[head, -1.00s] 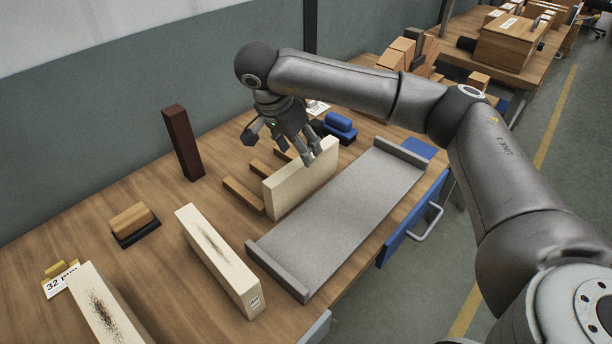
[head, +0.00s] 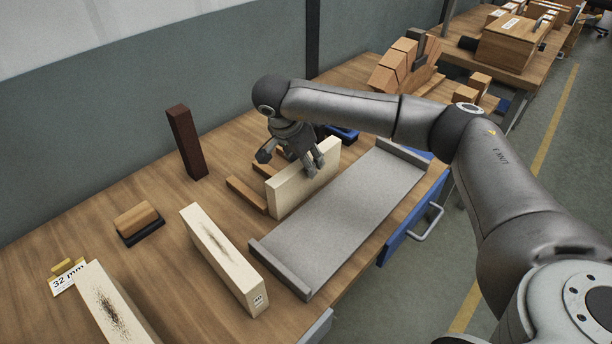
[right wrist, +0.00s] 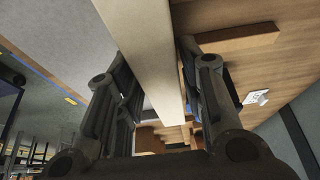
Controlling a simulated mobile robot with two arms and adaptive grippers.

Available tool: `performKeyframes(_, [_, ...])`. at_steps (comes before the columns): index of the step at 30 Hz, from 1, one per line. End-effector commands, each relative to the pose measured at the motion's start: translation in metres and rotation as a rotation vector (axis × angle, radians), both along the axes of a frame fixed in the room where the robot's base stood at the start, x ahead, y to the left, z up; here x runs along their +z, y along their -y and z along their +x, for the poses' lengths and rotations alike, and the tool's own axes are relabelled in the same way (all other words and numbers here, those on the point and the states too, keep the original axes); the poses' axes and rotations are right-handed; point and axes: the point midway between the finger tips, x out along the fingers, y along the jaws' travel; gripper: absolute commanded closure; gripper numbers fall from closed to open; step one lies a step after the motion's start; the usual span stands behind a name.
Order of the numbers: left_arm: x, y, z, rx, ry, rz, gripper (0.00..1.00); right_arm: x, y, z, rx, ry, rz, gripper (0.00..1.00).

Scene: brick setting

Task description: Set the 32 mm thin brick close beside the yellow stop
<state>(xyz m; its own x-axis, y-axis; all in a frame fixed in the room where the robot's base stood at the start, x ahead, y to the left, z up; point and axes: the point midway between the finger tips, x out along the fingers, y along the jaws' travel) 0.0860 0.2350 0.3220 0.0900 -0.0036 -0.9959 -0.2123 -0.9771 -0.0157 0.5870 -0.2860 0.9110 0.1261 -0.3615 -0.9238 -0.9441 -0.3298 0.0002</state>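A thin cream brick (head: 296,193) stands on edge behind a grey tray; I see no size mark on it. My right gripper (head: 312,166) is above it with its fingers down on either side. In the right wrist view the brick (right wrist: 150,50) runs between the fingers (right wrist: 158,85); whether they press on it is unclear. A small yellow stop (head: 60,266) is at the far left, by a card reading "32 mm" (head: 68,279). My left gripper is out of view.
A cream brick marked 40 (head: 222,250) and another dark-smudged one (head: 108,305) lie at left. The grey tray (head: 340,220) has raised ends. A dark brown block (head: 187,143) stands upright. A wooden block on a black base (head: 138,222) and wooden strips (head: 246,194) are nearby.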

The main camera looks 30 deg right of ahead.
Motion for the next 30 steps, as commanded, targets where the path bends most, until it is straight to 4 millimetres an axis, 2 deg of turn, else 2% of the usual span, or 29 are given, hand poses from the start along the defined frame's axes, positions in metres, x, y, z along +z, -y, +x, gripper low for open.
performKeyframes(1, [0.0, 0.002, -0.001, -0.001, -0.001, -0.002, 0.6, 0.0, 0.0, 0.0, 0.0, 0.0, 0.0, 0.75])
performKeyframes(7, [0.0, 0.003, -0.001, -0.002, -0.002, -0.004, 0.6, 0.0, 0.0, 0.0, 0.0, 0.0, 0.0, 1.0])
performKeyframes(24, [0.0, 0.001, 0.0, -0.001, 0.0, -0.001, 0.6, 0.003, -0.001, 0.001, 0.0, 0.003, 0.001, 1.0])
performKeyframes(30, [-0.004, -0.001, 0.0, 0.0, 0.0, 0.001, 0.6, 0.014, 0.0, 0.001, 0.001, 0.004, 0.0, 1.0])
